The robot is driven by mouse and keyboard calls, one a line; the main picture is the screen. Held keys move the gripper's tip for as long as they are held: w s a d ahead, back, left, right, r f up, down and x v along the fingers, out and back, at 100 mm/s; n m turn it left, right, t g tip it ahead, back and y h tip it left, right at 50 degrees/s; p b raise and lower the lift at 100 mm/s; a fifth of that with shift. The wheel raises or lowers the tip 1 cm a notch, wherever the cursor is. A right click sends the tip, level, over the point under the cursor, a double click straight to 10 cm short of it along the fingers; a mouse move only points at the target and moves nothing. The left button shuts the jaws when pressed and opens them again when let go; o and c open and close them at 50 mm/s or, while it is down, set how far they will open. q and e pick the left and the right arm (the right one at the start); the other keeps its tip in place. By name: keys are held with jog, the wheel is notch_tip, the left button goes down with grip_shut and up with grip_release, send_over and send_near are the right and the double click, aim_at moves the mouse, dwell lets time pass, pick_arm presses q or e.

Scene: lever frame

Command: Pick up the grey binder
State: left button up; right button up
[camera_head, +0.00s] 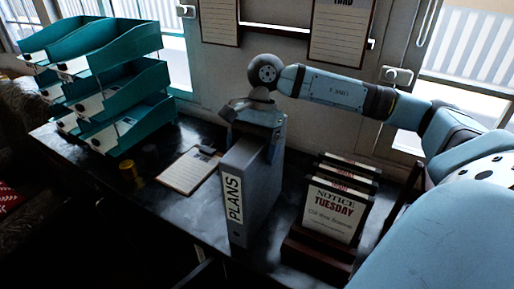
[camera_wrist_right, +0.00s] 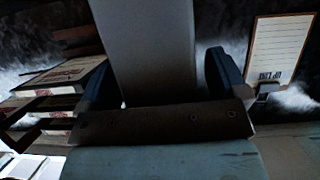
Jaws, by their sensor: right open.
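The grey binder (camera_head: 252,195), with a white "PLANS" label on its spine, stands upright on the dark desk (camera_head: 165,215). My right gripper (camera_head: 256,124) is at the binder's top, pointing down, with its fingers apart. In the right wrist view the binder (camera_wrist_right: 150,45) runs up between the two blue fingers of my right gripper (camera_wrist_right: 160,78), one on each side. I cannot tell whether either finger touches it. My left gripper is in neither view.
A clipboard (camera_head: 188,172) lies left of the binder. Teal stacked trays (camera_head: 110,90) stand at the back left. A dark rack of notice cards (camera_head: 335,215) stands close on the right. A small yellow item (camera_head: 127,168) sits near the trays. The desk's front left is clear.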

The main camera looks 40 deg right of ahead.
jog(key=shift+f, duration=0.1)
grip_shut()
dwell(0.4)
jog(key=shift+r, duration=0.2)
